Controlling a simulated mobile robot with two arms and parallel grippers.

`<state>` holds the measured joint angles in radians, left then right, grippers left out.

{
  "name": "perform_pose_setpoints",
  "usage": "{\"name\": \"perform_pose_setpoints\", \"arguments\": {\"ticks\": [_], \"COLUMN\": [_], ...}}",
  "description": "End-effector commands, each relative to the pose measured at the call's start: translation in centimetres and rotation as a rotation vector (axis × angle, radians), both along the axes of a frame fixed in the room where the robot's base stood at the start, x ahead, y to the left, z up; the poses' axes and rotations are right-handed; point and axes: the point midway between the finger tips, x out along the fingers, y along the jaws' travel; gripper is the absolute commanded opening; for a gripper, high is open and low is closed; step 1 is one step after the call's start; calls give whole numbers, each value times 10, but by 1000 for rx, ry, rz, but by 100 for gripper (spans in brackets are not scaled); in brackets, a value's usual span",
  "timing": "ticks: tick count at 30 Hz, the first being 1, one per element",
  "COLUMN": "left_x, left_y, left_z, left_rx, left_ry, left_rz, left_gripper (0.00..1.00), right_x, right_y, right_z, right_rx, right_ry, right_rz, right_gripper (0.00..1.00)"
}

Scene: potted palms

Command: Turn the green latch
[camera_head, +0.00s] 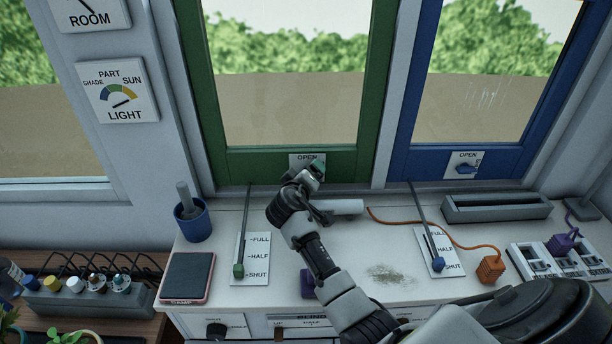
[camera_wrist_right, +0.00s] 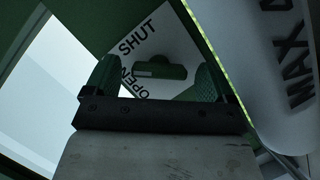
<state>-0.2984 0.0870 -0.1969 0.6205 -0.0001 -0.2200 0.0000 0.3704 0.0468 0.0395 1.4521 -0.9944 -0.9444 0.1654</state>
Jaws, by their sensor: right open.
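The green latch (camera_wrist_right: 160,70) is a small bar on a white plate (camera_wrist_right: 172,38) marked OPEN and SHUT. It lies crosswise in the right wrist view. My right gripper (camera_wrist_right: 157,80) is open, with one finger at each side of the latch; I cannot tell whether they touch it. In the head view the plate (camera_head: 307,158) sits on the lower rail of the green window frame (camera_head: 255,165). There my right gripper (camera_head: 311,177) is at the plate and hides most of the latch. My left gripper is not in view.
A white rounded piece marked MAX (camera_wrist_right: 285,70) is close at the right in the wrist view. The blue window has a blue latch (camera_head: 466,169). Two slider levers, green (camera_head: 239,270) and blue (camera_head: 438,263), stand on the sill. An orange cable (camera_head: 430,232) crosses it.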

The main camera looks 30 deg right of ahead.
Motion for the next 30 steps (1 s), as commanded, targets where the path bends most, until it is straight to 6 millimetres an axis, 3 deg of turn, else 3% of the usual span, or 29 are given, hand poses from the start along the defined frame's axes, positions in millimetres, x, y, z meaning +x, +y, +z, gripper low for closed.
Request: {"name": "perform_pose_setpoints", "arguments": {"ticks": [5, 12, 15, 30], "left_x": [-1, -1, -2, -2], "left_y": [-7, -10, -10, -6], "left_z": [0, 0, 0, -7], "left_rx": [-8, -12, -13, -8], "left_ry": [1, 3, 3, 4], "left_rz": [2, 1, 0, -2], "left_gripper": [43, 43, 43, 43], "right_x": [0, 0, 0, -1], "right_y": [0, 0, 0, 0], "right_z": [0, 0, 0, 0], "right_rx": [0, -1, -1, 143], "right_ry": [0, 0, 1, -89], "right_rz": [0, 0, 0, -1], "right_gripper": [84, 47, 36, 36]}}
